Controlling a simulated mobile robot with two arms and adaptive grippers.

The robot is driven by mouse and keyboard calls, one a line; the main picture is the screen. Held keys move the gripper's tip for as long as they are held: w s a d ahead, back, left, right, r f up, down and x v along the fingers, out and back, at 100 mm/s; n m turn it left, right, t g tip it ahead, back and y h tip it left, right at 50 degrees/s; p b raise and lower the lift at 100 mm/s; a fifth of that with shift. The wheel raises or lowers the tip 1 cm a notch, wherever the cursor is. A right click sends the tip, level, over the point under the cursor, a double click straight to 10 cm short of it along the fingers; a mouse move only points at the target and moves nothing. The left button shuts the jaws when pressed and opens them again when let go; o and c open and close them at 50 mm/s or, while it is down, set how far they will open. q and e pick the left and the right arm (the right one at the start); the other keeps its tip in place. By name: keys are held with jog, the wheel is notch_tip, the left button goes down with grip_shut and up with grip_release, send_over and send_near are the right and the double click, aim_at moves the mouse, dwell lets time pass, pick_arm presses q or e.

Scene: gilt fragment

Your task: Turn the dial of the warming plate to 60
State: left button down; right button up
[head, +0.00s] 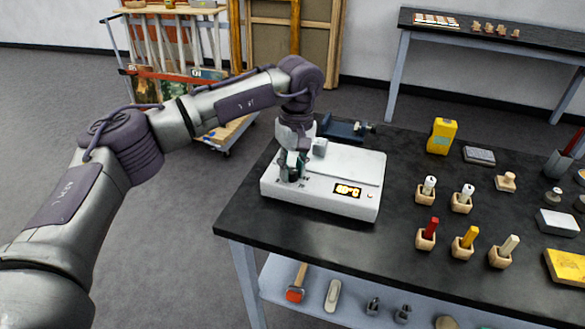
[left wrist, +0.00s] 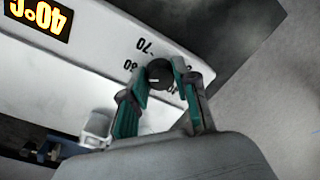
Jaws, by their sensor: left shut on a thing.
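The warming plate (head: 335,172) is a white slab device at the left end of the black table. Its lit yellow display (head: 347,191) seems to read 40°C, and shows upside down in the left wrist view (left wrist: 38,18). The dial (left wrist: 159,73) is a small dark round knob with a pale mark, beside printed numbers such as 70 and 80. My left gripper (left wrist: 160,78) is shut on the dial, one teal finger on each side. In the head view the left gripper (head: 292,168) hides the dial. My right gripper is not in view.
A dark blue device (head: 345,130) stands behind the plate. A yellow object (head: 441,136) and a grey box (head: 479,155) stand to its right. Several wooden holders with coloured sticks, such as a red one (head: 427,235), stand further right. Bare table lies in front of the plate.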

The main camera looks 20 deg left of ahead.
aim_at(296, 169)
pick_arm(q)
jog(key=shift+r, duration=0.1)
dwell(0.4)
jog(key=c, duration=0.9)
grip_release()
jog(key=shift+o, duration=0.2)
notch_tip(296, 169, up, 12)
jog(key=shift+w+d, duration=0.3)
